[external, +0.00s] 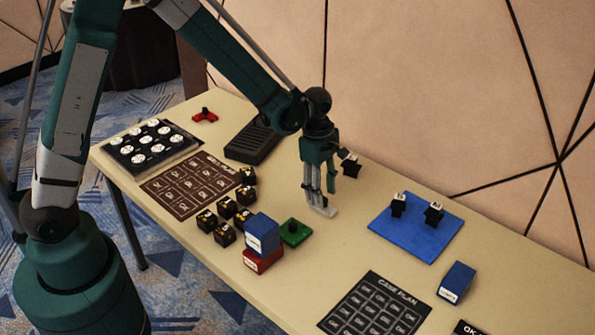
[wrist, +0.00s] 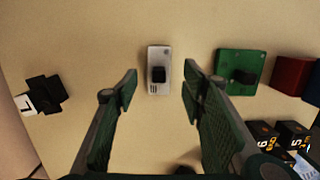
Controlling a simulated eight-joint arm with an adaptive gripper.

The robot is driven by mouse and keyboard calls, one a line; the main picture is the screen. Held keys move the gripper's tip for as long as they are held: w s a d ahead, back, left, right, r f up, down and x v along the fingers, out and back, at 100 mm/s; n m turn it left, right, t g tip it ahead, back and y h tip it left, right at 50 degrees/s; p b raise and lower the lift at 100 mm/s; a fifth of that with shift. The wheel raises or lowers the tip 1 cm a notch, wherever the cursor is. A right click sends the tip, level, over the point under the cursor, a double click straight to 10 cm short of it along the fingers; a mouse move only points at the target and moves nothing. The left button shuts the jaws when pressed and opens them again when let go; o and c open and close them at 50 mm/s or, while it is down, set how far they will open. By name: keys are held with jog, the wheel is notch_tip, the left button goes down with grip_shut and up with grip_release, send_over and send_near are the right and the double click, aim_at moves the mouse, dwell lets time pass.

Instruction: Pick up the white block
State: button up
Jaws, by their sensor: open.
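The white block (external: 325,211) is a flat, pale rectangle lying on the table below my gripper (external: 317,190) in the external view. In the wrist view the white block (wrist: 158,52) lies upright in the picture, with a dark knob on its top. My gripper (wrist: 160,84) is open and empty there, its green fingers on the left and right of the block with gaps on both sides. The external view shows the fingers hanging down over the block and hiding part of it. I cannot tell their exact height above it.
A green block (wrist: 231,68) with a dark knob is right of the white block in the wrist view. Blue (external: 262,232) and red (external: 262,262) boxes are stacked near several black cubes (external: 226,209). A black piece (external: 351,166) stands behind my gripper. A blue mat (external: 400,242) lies at right.

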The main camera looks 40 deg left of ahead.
jog(key=shift+w+d+f+b, duration=0.15)
jog(key=shift+f+b, duration=0.3)
jog(key=shift+f, duration=1.45)
jog(key=c, duration=1.1)
jog(key=shift+r, duration=0.15)
jog(key=shift+r+p, duration=1.15)
jog(key=shift+r, duration=3.7)
